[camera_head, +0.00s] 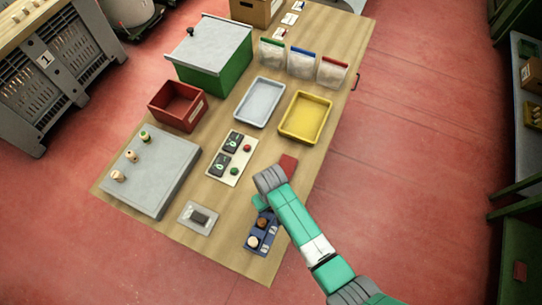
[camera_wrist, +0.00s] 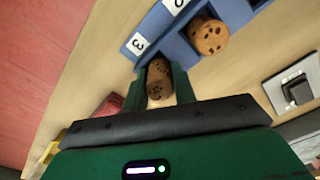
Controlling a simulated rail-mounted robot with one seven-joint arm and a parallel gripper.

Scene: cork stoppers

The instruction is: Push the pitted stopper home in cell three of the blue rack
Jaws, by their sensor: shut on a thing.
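A brown stopper (camera_wrist: 158,82) with dark pits is held between the two green fingers of my gripper (camera_wrist: 157,75) in the wrist view. Its far end is close to the blue rack (camera_wrist: 150,40), beside the cell labelled 3. I cannot tell how far it is inside the cell. Another spotted brown stopper (camera_wrist: 208,36) sits in the rack by the neighbouring label. In the head view the rack (camera_head: 274,243) stands at the table's near edge with a pale stopper (camera_head: 253,242) and a brown stopper (camera_head: 262,222). My arm hides the held stopper there.
A grey board (camera_head: 155,170) with several stoppers lies at the left. A small grey plate with a dark block (camera_head: 200,216) lies left of the rack. A switch panel (camera_head: 230,158), blue tray (camera_head: 260,101), yellow tray (camera_head: 306,117) and red bin (camera_head: 178,105) stand farther back.

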